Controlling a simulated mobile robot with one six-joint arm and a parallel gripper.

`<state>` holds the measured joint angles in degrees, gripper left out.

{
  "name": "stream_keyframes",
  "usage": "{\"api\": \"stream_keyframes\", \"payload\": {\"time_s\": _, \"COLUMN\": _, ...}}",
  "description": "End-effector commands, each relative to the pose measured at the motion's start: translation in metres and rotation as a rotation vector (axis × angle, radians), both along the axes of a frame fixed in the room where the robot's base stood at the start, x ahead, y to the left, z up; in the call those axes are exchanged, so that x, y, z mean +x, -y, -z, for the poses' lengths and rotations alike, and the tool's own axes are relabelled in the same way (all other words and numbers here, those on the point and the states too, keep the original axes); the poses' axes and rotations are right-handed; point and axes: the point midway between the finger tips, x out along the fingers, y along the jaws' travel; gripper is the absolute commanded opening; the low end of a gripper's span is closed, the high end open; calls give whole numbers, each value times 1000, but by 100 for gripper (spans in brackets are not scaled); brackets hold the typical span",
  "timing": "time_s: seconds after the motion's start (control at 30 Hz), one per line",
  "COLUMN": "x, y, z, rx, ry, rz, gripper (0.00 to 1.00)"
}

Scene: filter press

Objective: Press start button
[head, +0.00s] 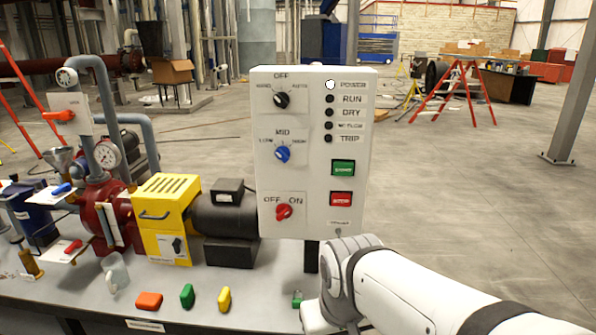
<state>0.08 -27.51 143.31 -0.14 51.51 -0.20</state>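A white control box (310,225) stands upright at the back edge of the bench in the head view. The green button (343,167) is on its right side, and its small lettering is too blurred to read. A red button (341,199) sits just below it. My white arm reaches in from the lower right, its bent joints below and in front of the box. My gripper does not show, so its state and its distance from the green button cannot be seen. Nothing covers either button.
The box also carries a black knob (282,99), a blue knob (283,154), a red switch (284,212) and a column of lamps, the top one white. A yellow-guarded pump (165,215) and motor (226,213) stand left. Loose coloured pieces lie on the bench (200,283).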

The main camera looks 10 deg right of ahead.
Motion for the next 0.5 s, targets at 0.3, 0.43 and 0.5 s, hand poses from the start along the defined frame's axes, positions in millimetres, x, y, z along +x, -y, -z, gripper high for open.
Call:
{"api": "stream_keyframes", "payload": {"time_s": 0.3, "x": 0, "y": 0, "z": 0, "rx": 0, "ry": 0, "rz": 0, "gripper": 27}}
{"api": "stream_keyframes", "payload": {"time_s": 0.43, "x": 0, "y": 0, "z": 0, "rx": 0, "ry": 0, "rz": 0, "gripper": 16}}
{"api": "stream_keyframes", "payload": {"time_s": 0.5, "x": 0, "y": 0, "z": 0, "rx": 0, "ry": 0, "rz": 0, "gripper": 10}}
